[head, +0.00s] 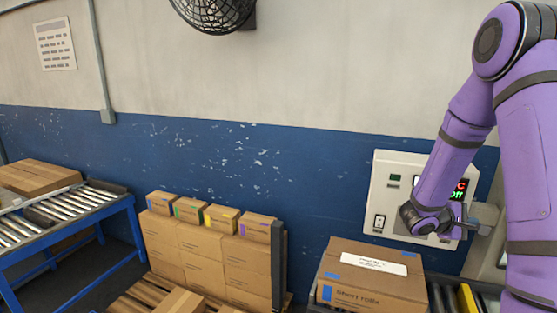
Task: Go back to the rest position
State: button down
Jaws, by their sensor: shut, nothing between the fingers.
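My purple arm comes in at the right, bends at the top, and runs down to a dark wrist in front of the control panel (393,170) on the wall. My grey gripper (486,220) shows small beside the wrist, over the panel's lower right. It is shut and nothing shows in it. I cannot tell whether it touches the panel. My arm hides part of the panel's display (460,190), which shows red and green letters, including "Off".
A large carton (372,280) marked "Short rolls" stands below the panel, beside dark and yellow rollers (467,299). Stacked cartons (205,250) with small boxes on top stand on a pallet (140,297). A blue roller conveyor (75,250) bears a flat carton (38,178) at left.

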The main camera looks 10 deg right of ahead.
jog(key=s+a+r+m+g+y, duration=0.2)
jog(key=s+a+r+m+y, duration=0.3)
jog(key=s+a+r, duration=0.55)
jog(key=s+a+r+t+y, duration=0.2)
jog(key=s+a+r+y, duration=0.1)
jog(key=a, duration=0.4)
jog(key=s+a+r+t+y, duration=0.3)
jog(key=a+r, duration=0.1)
jog(key=a, duration=0.3)
jog(key=s+a+r+t+y, duration=0.2)
jog(key=s+a+r+y, duration=0.1)
jog(key=a, duration=0.4)
jog(key=shift+s+r+m+y, duration=0.35)
jog(key=shift+s+m+y, duration=0.1)
jog(key=shift+y, duration=0.15)
